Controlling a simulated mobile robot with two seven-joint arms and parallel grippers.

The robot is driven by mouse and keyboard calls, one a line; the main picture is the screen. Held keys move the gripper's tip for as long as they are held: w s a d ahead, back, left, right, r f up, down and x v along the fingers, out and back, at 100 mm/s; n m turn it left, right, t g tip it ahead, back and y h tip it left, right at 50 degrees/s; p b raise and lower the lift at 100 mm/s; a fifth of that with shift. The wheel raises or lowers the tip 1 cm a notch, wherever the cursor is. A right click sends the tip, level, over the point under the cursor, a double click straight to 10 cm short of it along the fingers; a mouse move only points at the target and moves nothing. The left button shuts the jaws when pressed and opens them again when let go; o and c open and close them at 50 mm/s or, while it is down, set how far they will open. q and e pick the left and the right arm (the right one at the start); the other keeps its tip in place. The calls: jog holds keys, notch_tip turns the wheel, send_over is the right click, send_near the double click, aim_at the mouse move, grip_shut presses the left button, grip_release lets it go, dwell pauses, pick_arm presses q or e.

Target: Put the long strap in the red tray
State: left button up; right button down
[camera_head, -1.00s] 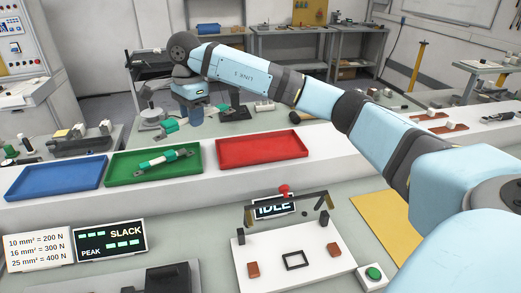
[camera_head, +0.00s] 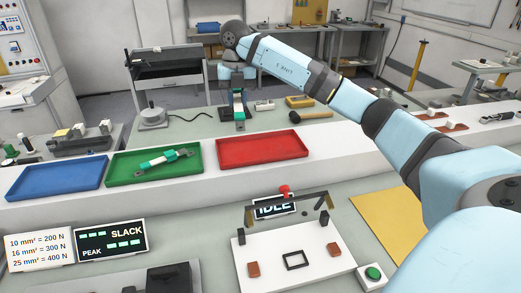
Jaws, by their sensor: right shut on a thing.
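My right gripper (camera_head: 237,90) is shut on the long strap (camera_head: 239,113), which has green ends and hangs roughly upright below it. The gripper and the strap are behind the red tray (camera_head: 262,160), left of its middle in the picture. The strap's upper part is partly hidden by the gripper. The red tray is empty and stands on the white ledge. My left gripper is not in view.
A mallet (camera_head: 310,115) lies on the bench behind. A white test fixture (camera_head: 290,270) stands in front.

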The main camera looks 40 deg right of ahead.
aim_at(266, 154)
jog(key=s+d+r+m, duration=0.1)
jog(key=s+d+m, duration=0.2)
jog(key=d+m, duration=0.95)
jog(key=a+f+m, duration=0.1)
jog(key=f, duration=0.5)
jog(key=a+f+m, duration=0.1)
jog(key=f+m, duration=0.1)
jog(key=f, duration=0.5)
jog(key=a+f+m, duration=0.1)
jog(key=a+f, duration=0.1)
jog(key=f, duration=0.4)
jog(key=shift+w+f+p, duration=0.1)
jog(key=shift+f+p, duration=0.15)
jog(key=shift+p, duration=0.1)
jog(key=shift+a+f, duration=0.1)
jog(key=c, duration=0.9)
grip_release()
